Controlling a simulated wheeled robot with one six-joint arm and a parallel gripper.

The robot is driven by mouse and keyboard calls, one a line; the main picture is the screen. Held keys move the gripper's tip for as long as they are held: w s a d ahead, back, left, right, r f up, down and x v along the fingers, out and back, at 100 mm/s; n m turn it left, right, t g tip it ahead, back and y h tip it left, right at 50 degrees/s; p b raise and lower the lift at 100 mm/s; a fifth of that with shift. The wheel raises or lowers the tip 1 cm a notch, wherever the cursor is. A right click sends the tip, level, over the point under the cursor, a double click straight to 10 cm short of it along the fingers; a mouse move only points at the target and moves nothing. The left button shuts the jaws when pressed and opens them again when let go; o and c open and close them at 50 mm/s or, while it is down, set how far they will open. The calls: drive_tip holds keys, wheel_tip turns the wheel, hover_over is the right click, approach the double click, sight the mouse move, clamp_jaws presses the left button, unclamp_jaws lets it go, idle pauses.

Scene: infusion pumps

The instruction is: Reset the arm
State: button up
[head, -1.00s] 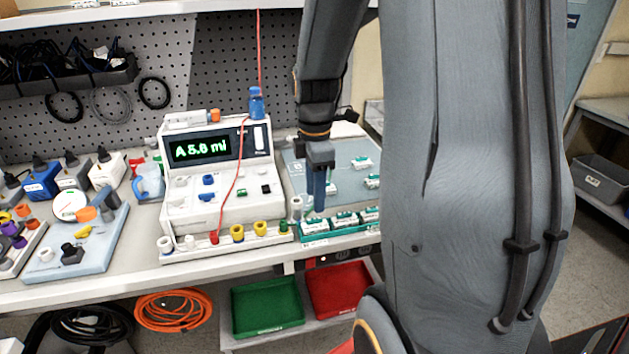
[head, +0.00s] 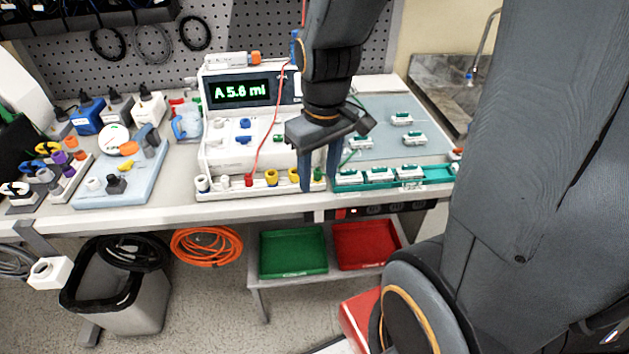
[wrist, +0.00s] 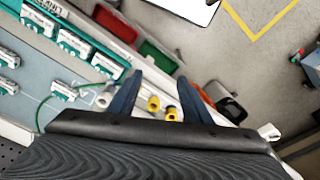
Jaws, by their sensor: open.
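My gripper (head: 319,180) is open and empty in the head view. It hangs with its fingers down in front of the right part of the white infusion pump (head: 225,155), whose display reads "A 5.6 ml" or similar. In the wrist view my two blue fingers (wrist: 160,98) are spread apart, with yellow connectors (wrist: 154,104) seen between them and nothing held. My gripper hides part of the pump's right side and the right end of its row of coloured connectors. A red line (head: 268,130) runs down the pump's front.
A teal rack (head: 432,183) with several white clips lies right of my gripper. A blue-grey board (head: 158,178) with fittings lies left of the pump. Below the bench edge are a green tray (head: 293,272), a red tray (head: 367,258) and a bin (head: 140,300).

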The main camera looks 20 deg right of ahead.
drive_tip(key=s+a+m, duration=0.1)
drive_tip(key=f+m, duration=0.1)
drive_tip(key=shift+s+a+m, duration=0.3)
drive_tip(key=shift+s+a, duration=0.1)
drive_tip(key=shift+f+b, duration=0.3)
